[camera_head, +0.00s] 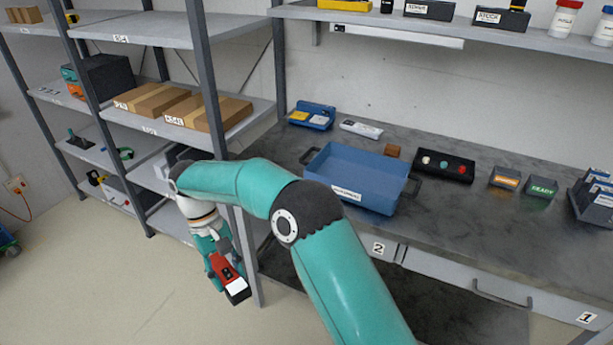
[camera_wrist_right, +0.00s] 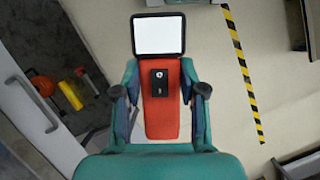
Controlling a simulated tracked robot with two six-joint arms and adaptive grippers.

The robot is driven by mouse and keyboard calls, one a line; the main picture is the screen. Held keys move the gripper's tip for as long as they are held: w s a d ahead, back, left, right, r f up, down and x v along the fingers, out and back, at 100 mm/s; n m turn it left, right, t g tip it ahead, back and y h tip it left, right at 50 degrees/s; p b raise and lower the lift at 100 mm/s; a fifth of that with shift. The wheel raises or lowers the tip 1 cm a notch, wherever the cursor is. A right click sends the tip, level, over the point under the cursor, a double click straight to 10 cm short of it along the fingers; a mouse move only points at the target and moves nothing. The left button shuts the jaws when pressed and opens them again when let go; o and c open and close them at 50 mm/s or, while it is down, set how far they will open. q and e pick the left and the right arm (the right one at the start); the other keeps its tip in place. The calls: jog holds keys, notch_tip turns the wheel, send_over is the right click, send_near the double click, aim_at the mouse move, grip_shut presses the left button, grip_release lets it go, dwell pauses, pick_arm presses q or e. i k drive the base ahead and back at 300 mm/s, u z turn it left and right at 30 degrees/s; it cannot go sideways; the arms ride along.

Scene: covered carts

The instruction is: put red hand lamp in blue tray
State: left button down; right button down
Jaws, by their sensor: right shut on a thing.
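The red hand lamp (camera_head: 226,271) has a red body, a black panel and a white lens. My right gripper (camera_head: 216,264) is shut on it and holds it in the air beside the shelf rack, left of the workbench. In the right wrist view the lamp (camera_wrist_right: 161,100) sits between the two fingers of the gripper (camera_wrist_right: 161,105), its white lens pointing away. The blue tray (camera_head: 358,178) stands on the dark workbench, right of the lamp and apart from it. The tray looks empty and has a label on its front. My left gripper does not show.
A shelf rack post (camera_head: 248,258) stands close to the lamp. An upper shelf (camera_head: 430,22) overhangs the back.

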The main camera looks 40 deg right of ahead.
aim_at(356, 182)
jog(key=u, duration=0.35)
jog(key=k, duration=1.25)
jog(key=z, duration=0.4)
jog(key=i, duration=0.7)
jog(key=z, duration=0.6)
